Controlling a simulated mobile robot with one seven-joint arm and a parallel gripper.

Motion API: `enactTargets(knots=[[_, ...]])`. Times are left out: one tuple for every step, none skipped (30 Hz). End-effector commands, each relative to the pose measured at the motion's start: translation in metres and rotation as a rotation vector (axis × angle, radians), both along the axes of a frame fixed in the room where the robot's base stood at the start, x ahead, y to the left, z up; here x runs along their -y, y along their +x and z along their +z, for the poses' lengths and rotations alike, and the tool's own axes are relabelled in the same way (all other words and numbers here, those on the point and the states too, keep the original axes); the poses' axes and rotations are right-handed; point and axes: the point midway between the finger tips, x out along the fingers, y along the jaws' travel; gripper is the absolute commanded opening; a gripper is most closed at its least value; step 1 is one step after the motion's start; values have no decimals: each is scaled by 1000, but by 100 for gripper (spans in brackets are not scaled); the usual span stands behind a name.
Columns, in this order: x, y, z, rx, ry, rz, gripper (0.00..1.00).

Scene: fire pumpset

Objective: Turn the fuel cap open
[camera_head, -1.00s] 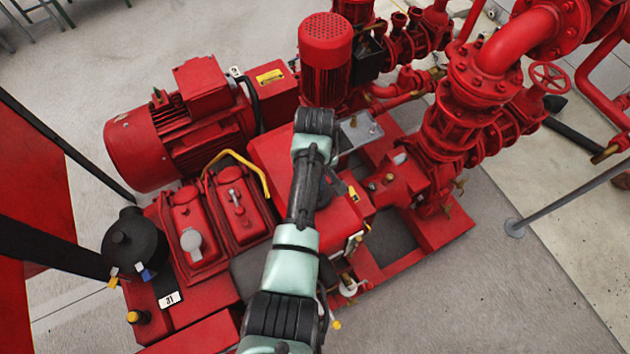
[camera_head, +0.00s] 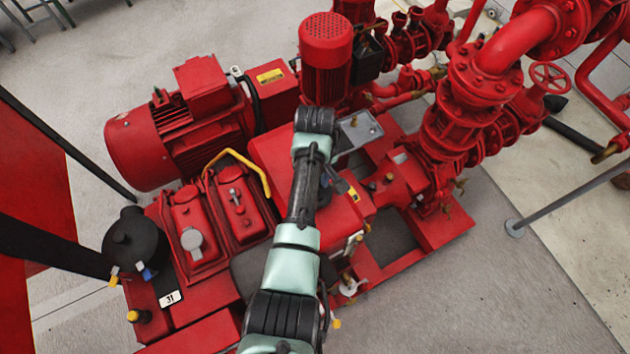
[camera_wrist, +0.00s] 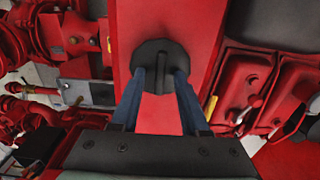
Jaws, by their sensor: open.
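The fuel cap (camera_wrist: 160,60) is a round black cap with a raised straight ridge across its middle. It sits on a bright red tank surface (camera_wrist: 190,25) in the wrist view. My gripper (camera_wrist: 160,80) is open, with its two blue-grey fingers reaching toward the cap, one at each side of the ridge. The fingertips overlap the cap's lower edge in the picture; I cannot tell whether they touch it. In the head view, my arm hides the cap above the red tank (camera_head: 275,150), and little of the gripper shows.
Two red boxes (camera_head: 238,205) with fittings on top and a bent yellow pipe (camera_head: 245,168) stand left of my arm. A red motor (camera_head: 180,140) and a vertical red pump (camera_head: 326,55) stand behind. Red valves and piping (camera_head: 455,120) fill the right. Open floor lies at lower right.

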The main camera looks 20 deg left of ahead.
Motion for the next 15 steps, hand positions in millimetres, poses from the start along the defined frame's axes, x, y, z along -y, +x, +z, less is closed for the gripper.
enactTargets(knots=[[0,0,0,-1,-1,-1,45],[0,0,1,-1,-1,-1,45],[0,0,2,0,0,-1,45],[0,0,4,0,0,-1,45],[0,0,7,1,-1,-1,45],[0,0,11,1,0,-1,45],[0,1,16,2,0,-1,45],[0,1,21,3,0,-1,45],[0,1,28,4,1,-1,45],[0,1,34,4,1,-1,45],[0,1,41,5,1,-2,45],[0,1,51,6,1,-2,45],[0,1,58,6,1,-2,45],[0,1,65,6,1,-2,45],[0,2,74,6,2,-2,45]])
